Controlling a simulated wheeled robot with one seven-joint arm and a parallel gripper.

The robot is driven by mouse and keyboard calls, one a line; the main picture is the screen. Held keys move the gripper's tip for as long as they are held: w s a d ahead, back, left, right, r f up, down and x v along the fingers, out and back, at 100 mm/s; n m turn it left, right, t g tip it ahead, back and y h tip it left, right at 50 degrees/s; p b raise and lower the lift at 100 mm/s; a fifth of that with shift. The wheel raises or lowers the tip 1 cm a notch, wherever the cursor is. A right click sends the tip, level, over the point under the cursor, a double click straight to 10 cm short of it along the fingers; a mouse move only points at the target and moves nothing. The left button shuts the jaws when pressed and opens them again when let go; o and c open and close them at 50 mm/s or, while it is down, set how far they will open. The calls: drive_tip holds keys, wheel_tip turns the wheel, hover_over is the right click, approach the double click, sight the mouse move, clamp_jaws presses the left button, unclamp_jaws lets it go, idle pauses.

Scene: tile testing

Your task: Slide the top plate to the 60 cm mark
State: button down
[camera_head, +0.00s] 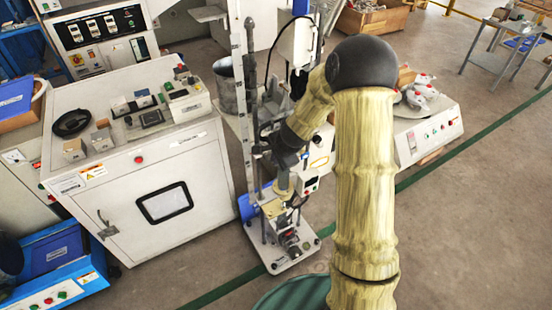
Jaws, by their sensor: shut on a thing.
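A drop-test stand (293,253) with a tall, marked upright scale (240,95) stands in the middle of the head view. My arm reaches over from the right, and my gripper (274,143) is at the stand, beside the upright. The gripper is shut on a part of the stand that looks like the top plate (268,108). The plate is small and partly hidden by my wrist, so its edges and the grip are hard to make out. The scale marks are too small to read. Lower parts of the stand sit on its light base below my gripper.
A white cabinet (120,200) with small instruments on top stands close to the left of the stand. Another white machine (432,135) with objects on it is behind my arm at the right. A cable (275,55) hangs near the upright. Floor at the lower right is clear.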

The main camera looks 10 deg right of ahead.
drive_tip(key=shift+s+f, duration=0.1)
drive_tip(key=shift+f, duration=0.1)
drive_tip(key=shift+f+b, duration=1.85)
drive_tip(key=shift+f, duration=0.05)
drive_tip(key=c, duration=1.6)
unclamp_jaws()
drive_tip(key=shift+r, duration=0.25)
drive_tip(key=shift+o, duration=0.2)
drive_tip(key=shift+r, duration=0.1)
drive_tip(key=p+v, duration=0.3)
drive_tip(key=v, duration=0.3)
drive_tip(key=shift+r, duration=0.4)
drive_tip(key=shift+s+d, duration=0.1)
drive_tip(key=shift+s, duration=0.05)
